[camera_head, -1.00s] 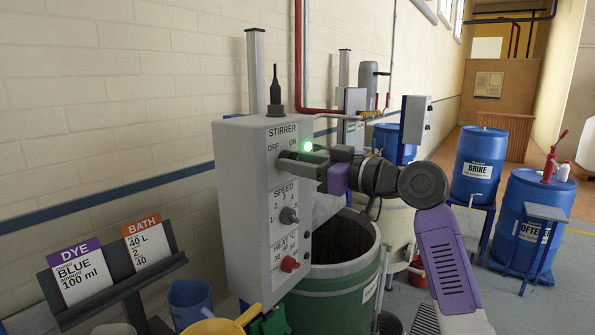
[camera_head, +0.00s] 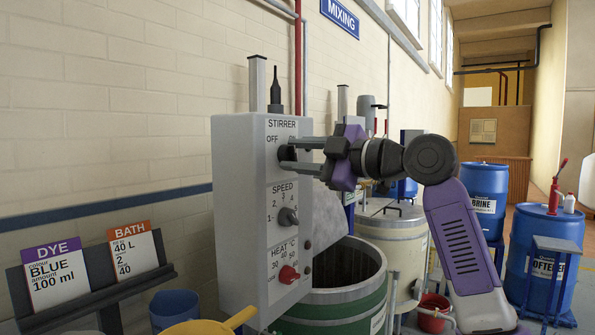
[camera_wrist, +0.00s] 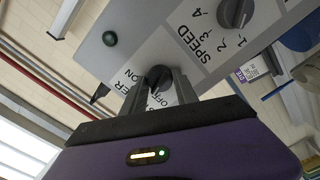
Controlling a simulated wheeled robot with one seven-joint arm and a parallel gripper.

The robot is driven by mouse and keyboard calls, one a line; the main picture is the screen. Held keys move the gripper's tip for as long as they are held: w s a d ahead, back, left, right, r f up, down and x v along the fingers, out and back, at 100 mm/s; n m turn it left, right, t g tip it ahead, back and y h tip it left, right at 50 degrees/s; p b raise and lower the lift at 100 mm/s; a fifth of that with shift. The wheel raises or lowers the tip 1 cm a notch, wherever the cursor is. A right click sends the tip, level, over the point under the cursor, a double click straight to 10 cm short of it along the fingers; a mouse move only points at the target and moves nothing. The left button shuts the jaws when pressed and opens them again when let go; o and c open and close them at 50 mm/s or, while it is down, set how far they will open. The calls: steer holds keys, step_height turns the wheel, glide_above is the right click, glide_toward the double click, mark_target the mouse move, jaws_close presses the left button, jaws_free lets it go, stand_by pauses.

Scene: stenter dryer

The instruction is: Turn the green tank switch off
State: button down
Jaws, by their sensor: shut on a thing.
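The stirrer switch is a dark knob (camera_head: 287,154) between OFF and ON, at the top of the grey control box (camera_head: 240,210) above the green tank (camera_head: 335,315). My gripper (camera_head: 290,154) is shut on it from the right. In the wrist view the two fingers (camera_wrist: 160,88) sit on either side of the knob (camera_wrist: 160,75). Which way the knob points is hard to make out. A round lamp (camera_wrist: 110,38) beside ON looks dark green and unlit in the wrist view; my gripper hides its place in the head view.
The speed knob (camera_head: 288,217) and red heat knob (camera_head: 289,274) are lower on the same panel. A card stand (camera_head: 95,290) is at left. A yellow scoop (camera_head: 215,325) is in front. A pale tank (camera_head: 400,240) and blue drums (camera_head: 485,195) stand behind.

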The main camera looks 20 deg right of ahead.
steer(key=n+b, duration=0.3)
steer(key=n, duration=0.3)
steer(key=shift+f, duration=0.1)
stand_by(0.5)
steer(key=c, duration=0.9)
jaws_free()
steer(key=shift+c, duration=0.2)
steer(key=shift+s, duration=0.1)
steer(key=b+v, duration=0.1)
steer(key=v, duration=0.6)
steer(key=shift+s+d, duration=0.25)
